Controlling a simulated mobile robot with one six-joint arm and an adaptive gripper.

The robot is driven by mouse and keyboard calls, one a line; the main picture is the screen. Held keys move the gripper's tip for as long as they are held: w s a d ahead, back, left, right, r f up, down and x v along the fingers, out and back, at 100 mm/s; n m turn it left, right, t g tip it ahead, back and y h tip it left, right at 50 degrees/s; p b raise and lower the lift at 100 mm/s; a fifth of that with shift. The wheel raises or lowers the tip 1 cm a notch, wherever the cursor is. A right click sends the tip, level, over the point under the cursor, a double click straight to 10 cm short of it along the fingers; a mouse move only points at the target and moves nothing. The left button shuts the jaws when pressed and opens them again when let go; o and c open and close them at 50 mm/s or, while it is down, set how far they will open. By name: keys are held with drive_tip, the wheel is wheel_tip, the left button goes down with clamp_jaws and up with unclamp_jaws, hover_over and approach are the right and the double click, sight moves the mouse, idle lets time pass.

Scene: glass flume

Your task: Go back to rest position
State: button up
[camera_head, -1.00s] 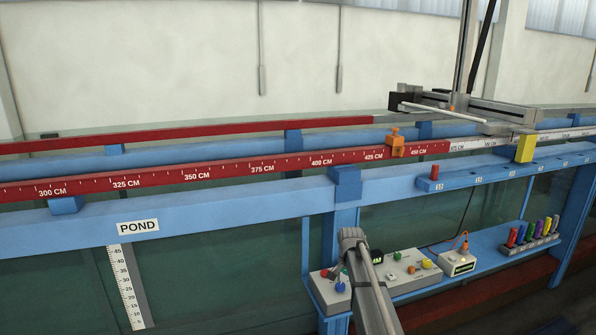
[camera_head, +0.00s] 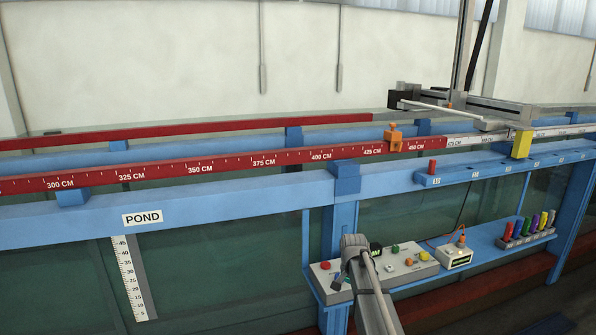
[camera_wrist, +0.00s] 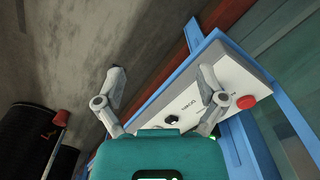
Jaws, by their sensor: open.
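My gripper (camera_wrist: 163,75) is open in the wrist view, its two fingers spread wide with nothing between the tips. It points toward a white control box (camera_wrist: 182,97) with a red button (camera_wrist: 246,102), and the fingers overlap the box in the picture. I cannot tell the distance to it. In the head view my arm rises from the bottom centre in front of the control box (camera_head: 408,268), covering part of it.
The blue flume frame (camera_head: 240,205) runs across the view with a red scale rail (camera_head: 220,165). A small meter (camera_head: 455,257) and a rack of coloured pieces (camera_head: 527,238) share the blue shelf. A dark bin-like object (camera_wrist: 28,135) is at the wrist view's lower left.

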drive_tip(key=s+f+n+b, duration=0.3)
drive_tip(key=s+f+b, duration=0.1)
drive_tip(key=s, duration=0.8)
drive_tip(key=s+f+n+b, duration=0.4)
drive_tip(key=s, duration=0.9)
drive_tip(key=shift+f, duration=0.35)
